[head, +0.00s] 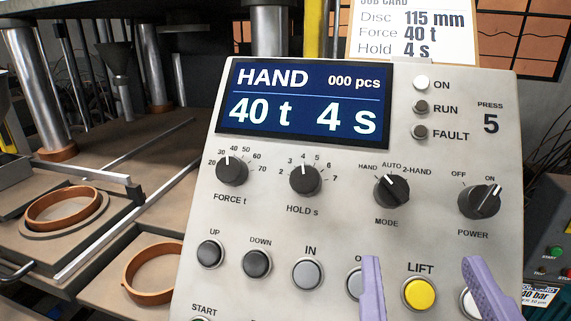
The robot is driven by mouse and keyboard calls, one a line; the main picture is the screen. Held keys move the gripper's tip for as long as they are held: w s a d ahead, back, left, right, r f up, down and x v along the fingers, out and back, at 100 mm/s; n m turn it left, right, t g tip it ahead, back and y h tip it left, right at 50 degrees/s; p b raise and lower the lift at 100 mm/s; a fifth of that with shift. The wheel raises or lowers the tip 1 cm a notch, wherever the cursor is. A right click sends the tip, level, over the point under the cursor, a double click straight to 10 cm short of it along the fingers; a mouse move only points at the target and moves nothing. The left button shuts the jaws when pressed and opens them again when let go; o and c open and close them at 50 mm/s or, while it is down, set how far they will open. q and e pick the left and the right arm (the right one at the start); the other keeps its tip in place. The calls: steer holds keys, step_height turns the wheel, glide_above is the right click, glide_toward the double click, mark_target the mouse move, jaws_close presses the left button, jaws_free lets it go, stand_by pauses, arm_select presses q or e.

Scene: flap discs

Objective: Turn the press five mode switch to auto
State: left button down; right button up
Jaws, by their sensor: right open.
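The press five control panel (335,232) faces me, with "PRESS 5" at its upper right. The black mode switch (391,191) sits right of the panel's middle, under the labels HAND, AUTO and 2-HAND. Its ridge slants to the upper left, toward HAND. The blue display (303,105) reads HAND, 000 pcs, 40 t and 4 s. My right gripper (422,262) is open and empty. Its two purple fingers stand apart below the mode switch, either side of the yellow LIFT button (419,294), and partly hide neighbouring buttons. My left gripper is out of view.
The force knob (232,171), hold knob (305,180) and power knob (479,202) share the mode switch's row; power points to ON. The ON lamp (421,83) is lit white. A job card (415,30) stands behind the panel. Copper-coloured rings (63,205) lie at left.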

mark_target(394, 197)
steer(key=shift+n, duration=0.5)
steer(key=x, duration=0.3)
steer(key=p+x, duration=0.1)
steer(key=x, duration=0.2)
steer(key=p+x, duration=0.1)
steer(key=x, duration=0.2)
steer(key=shift+a+r, duration=0.2)
steer(key=shift+r, duration=0.1)
steer(key=shift+w+f, duration=0.1)
steer(key=shift+w, duration=0.3)
jaws_close()
